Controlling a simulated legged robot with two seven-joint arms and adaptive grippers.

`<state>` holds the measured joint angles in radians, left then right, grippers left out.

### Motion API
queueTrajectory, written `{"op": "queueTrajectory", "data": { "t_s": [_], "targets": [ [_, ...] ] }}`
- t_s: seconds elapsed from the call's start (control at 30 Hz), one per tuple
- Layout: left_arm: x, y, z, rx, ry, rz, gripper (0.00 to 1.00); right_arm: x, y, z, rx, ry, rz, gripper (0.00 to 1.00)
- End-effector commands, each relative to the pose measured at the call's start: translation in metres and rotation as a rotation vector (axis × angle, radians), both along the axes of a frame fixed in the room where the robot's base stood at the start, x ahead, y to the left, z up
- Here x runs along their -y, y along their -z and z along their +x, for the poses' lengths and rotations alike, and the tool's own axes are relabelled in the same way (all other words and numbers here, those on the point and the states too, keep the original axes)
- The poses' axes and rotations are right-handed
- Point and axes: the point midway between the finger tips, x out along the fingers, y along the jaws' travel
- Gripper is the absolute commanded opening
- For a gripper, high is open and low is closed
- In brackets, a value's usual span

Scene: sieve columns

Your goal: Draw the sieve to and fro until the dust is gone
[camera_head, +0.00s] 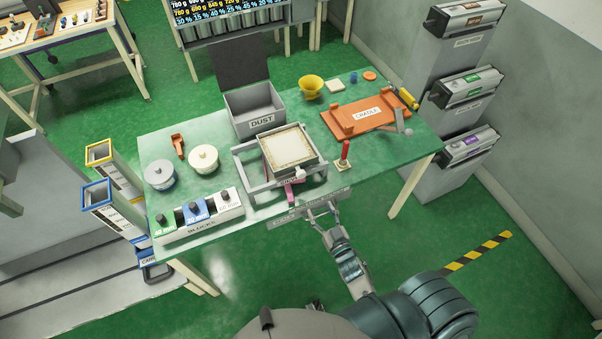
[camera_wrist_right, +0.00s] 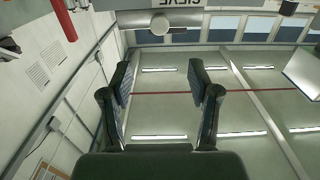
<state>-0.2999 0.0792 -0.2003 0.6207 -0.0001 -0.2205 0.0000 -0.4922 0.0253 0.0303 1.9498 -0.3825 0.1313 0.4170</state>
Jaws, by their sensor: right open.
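The sieve (camera_head: 287,148) is a square pale-rimmed tray with a speckled beige surface. It sits on a grey metal frame (camera_head: 245,170) near the table's front edge. A pale knob (camera_head: 300,174) is on its front side. In the right wrist view the knob (camera_wrist_right: 160,25) shows at the top, near the upside-down SIEVE label. My right gripper (camera_head: 322,208) is just in front of the table edge, below and apart from the knob. Its fingers (camera_wrist_right: 163,88) are spread and empty. A grey box labelled DUST (camera_head: 258,122) stands behind the sieve. My left gripper is out of view.
A red-handled tool (camera_head: 345,150) stands right of the frame. An orange cradle (camera_head: 350,125) lies further right. A yellow funnel (camera_head: 311,86) is at the back.

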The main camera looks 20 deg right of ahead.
Motion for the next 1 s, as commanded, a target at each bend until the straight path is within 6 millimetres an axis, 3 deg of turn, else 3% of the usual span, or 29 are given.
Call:
{"op": "queueTrajectory", "data": {
  "t_s": [0.6, 0.8, 1.0],
  "targets": [
    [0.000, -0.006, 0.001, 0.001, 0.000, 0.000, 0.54, -0.005, -0.001, 0.137, 0.001, 0.000, -0.001, 0.61],
    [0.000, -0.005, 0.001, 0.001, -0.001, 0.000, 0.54, -0.005, 0.000, 0.158, 0.000, 0.000, -0.001, 0.61],
    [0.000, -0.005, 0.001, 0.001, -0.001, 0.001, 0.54, -0.006, 0.000, 0.162, 0.000, 0.000, 0.000, 0.61]
  ]
}}
